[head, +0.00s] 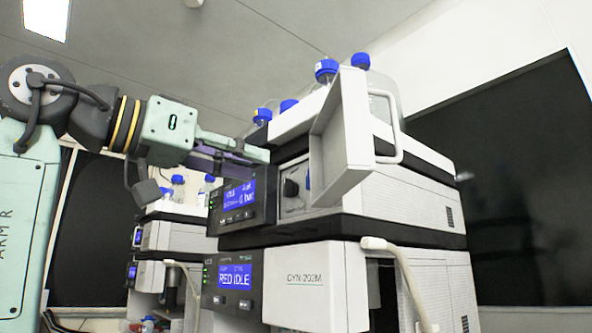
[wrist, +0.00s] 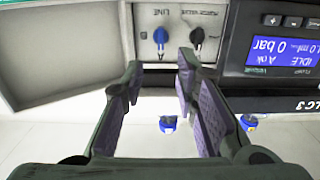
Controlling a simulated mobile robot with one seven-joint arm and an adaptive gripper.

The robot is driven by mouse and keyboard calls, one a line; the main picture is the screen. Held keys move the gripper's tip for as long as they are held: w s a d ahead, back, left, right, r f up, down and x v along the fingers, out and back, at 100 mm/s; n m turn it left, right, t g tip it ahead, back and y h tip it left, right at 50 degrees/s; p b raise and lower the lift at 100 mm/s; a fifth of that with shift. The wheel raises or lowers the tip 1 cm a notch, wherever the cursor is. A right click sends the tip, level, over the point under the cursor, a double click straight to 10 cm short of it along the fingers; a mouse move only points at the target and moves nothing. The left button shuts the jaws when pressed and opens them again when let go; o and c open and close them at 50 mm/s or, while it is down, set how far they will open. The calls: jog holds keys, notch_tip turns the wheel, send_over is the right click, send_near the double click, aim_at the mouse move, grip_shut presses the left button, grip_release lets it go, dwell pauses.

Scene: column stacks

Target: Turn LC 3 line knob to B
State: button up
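The LC 3 unit is the upper module with a blue display (head: 240,196) reading a bar value; its "LC 3" label shows upside down in the wrist view. The blue LINE knob (wrist: 160,36) sits on the pale panel beside a dark knob (wrist: 197,37) labelled as a purge valve. In the head view the LINE knob (head: 308,180) is mostly hidden behind the open door's edge. I cannot read its setting. My gripper (wrist: 160,65) is open and empty, its fingers pointing at the panel, apart from the LINE knob. In the head view my gripper (head: 262,157) is near the panel's upper edge.
An open white door (head: 340,150) with a handle juts out right of the knobs. Blue-capped bottles (head: 326,70) stand on top. Another stack (head: 178,236) stands behind at left.

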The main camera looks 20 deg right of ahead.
aim_at(307, 177)
jog(key=p+x, duration=0.2)
jog(key=x, duration=0.8)
jog(key=shift+w+d+f, duration=0.1)
jog(key=shift+w+d, duration=0.1)
jog(key=shift+d, duration=0.05)
jog(key=shift+c, duration=0.5)
grip_shut()
